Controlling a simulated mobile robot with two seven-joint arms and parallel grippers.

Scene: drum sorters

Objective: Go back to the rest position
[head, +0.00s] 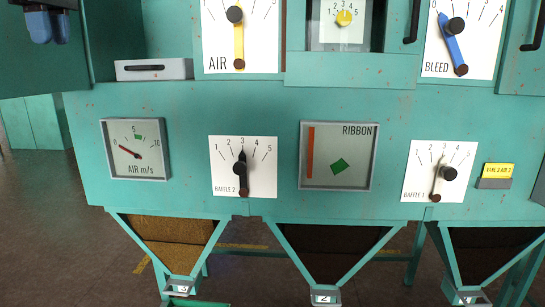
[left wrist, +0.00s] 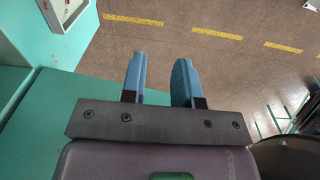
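My left gripper (head: 46,27) hangs at the top left corner of the head view, in front of the teal cabinet and clear of its dials. In the left wrist view its two blue fingers (left wrist: 160,72) stand apart with nothing between them. Beyond them is brown floor with yellow dashes. My right gripper cannot be made out; only a small dark shape shows at the right edge of the head view.
The teal machine (head: 285,105) fills the head view. It bears the AIR lever (head: 238,40), the BLEED lever (head: 453,42), the BAFFLE 2 knob (head: 241,170), the BAFFLE 1 knob (head: 446,174) and gauges. Hoppers (head: 322,297) hang below. Free floor (left wrist: 250,70) lies beyond the left gripper.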

